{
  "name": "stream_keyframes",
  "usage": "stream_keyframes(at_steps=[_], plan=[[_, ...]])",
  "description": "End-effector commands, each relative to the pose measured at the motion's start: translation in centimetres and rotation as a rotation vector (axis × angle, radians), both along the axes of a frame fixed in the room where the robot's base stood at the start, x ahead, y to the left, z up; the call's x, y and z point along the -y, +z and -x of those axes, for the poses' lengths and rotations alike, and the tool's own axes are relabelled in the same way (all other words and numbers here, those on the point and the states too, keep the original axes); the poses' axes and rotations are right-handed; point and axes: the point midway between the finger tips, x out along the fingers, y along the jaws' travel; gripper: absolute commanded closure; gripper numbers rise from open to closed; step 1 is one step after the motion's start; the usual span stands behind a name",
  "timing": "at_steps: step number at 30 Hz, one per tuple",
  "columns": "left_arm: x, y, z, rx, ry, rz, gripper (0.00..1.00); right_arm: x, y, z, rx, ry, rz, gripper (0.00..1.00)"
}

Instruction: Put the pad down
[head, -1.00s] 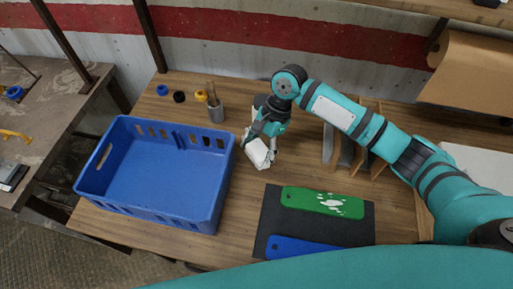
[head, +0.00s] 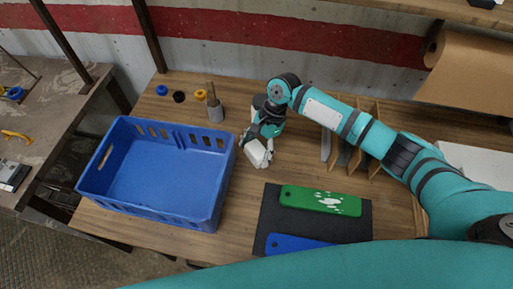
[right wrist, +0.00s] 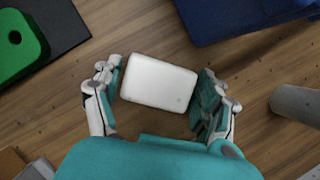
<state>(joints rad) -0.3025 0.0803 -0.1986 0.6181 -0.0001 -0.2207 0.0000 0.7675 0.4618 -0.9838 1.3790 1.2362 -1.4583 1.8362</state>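The white pad (right wrist: 159,82) lies between the fingers of my right gripper (right wrist: 160,90) in the right wrist view, with narrow gaps showing at its sides. In the head view the pad (head: 257,154) is at the table just right of the blue crate, partly covered by my fingers. It looks flat on the wood. My right gripper (head: 258,143) is low over the pad with its fingers apart, one on each side. My left gripper is not in view.
The blue crate (head: 150,212) stands close to the left. A dark mat (head: 267,217) with a green board (head: 320,200) and a blue board (head: 292,243) lies to the right. Bare wood surrounds the pad.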

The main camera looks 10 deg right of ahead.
Motion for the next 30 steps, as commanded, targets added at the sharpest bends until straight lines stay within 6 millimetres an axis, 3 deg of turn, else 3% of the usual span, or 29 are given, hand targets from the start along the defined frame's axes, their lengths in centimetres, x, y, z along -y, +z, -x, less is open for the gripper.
stream_keyframes(at_steps=[3,14,30], plan=[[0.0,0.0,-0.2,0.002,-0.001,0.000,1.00,0.0,0.0,0.0,-0.001,0.000,0.000,0.10],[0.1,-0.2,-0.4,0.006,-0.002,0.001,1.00,0.2,0.6,-0.1,0.001,0.000,0.001,0.10],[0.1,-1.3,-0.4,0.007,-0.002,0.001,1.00,3.7,9.9,-1.7,0.002,-0.001,-0.001,0.10]])
